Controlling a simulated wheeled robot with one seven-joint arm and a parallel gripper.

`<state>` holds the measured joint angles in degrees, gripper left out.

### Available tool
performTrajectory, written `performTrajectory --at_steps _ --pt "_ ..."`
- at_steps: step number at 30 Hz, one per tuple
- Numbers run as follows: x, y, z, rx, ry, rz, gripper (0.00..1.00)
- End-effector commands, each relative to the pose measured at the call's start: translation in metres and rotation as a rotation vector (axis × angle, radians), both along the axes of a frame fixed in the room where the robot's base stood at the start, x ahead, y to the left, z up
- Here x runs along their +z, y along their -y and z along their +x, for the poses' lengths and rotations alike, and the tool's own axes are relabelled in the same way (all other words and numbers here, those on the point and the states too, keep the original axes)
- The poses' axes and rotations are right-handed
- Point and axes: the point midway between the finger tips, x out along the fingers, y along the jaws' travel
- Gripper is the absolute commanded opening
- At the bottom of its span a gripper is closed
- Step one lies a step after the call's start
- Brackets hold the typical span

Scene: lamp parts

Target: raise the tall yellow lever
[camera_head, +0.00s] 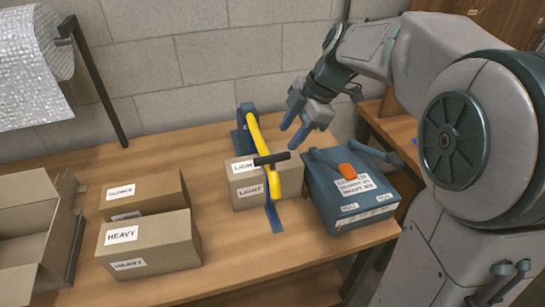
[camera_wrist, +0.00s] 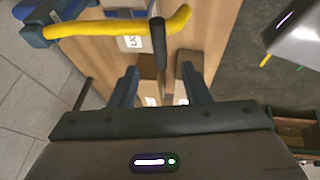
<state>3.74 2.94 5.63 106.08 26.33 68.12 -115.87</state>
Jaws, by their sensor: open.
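The yellow lever (camera_head: 256,139) rises from a blue bracket (camera_head: 241,133) and bends down across a cardboard box marked LIGHT. A black crossbar handle (camera_head: 271,159) sits on it. In the wrist view, the lever (camera_wrist: 115,25) runs across the top. Its black handle (camera_wrist: 158,38) points down the picture, its end lined up between my fingers. My gripper (camera_head: 291,134) is open and empty, above and to the right of the handle in the head view. Its fingers (camera_wrist: 159,71) also show in the wrist view. Whether they touch the handle I cannot tell.
The LIGHT box (camera_head: 244,187) stands behind the lever. A blue labelled machine (camera_head: 345,205) with an orange part is close on the right. HEAVY boxes (camera_head: 160,246), an open carton (camera_head: 25,240) and a paper roll (camera_head: 40,70) are left. Bare tabletop (camera_head: 235,255) lies in front.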

Motion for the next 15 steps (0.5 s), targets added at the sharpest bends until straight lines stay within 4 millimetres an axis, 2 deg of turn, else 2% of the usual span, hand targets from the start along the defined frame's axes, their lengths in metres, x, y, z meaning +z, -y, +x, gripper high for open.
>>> performTrajectory --at_steps 9,15 --pt "-0.061 -0.029 0.004 0.002 -0.006 -0.001 0.43" --pt "-0.085 -0.039 0.006 -0.001 -0.003 -0.001 0.43"
